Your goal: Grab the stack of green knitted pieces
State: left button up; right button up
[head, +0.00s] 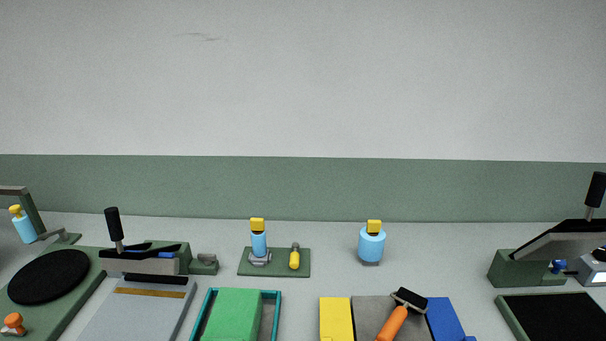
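A green stack (232,318), which looks like the green knitted pieces, lies in a teal-rimmed tray (278,299) at the bottom centre-left of the head view. The stack fills the left and middle of the tray, and a grey strip of the tray floor shows on its right. The lower part of both is cut off by the picture's bottom edge. Neither of my grippers is in view, and nothing touches the stack from above.
A press with a black handle (114,228) stands left of the tray. Behind it is a small green board (274,272) with bottles. To the right lie a yellow block (336,320), an orange-handled brush (393,322) and a blue block (445,319). Another press (560,241) stands far right.

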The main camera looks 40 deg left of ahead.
aim_at(236, 314)
jog(key=u, duration=1.65)
jog(key=k+l+u, duration=0.1)
jog(key=l+u, duration=0.3)
jog(key=k+l+u, duration=0.15)
jog(key=l+u, duration=0.25)
jog(key=k+l+u, duration=0.2)
jog(key=u, duration=0.2)
jog(key=l, duration=0.1)
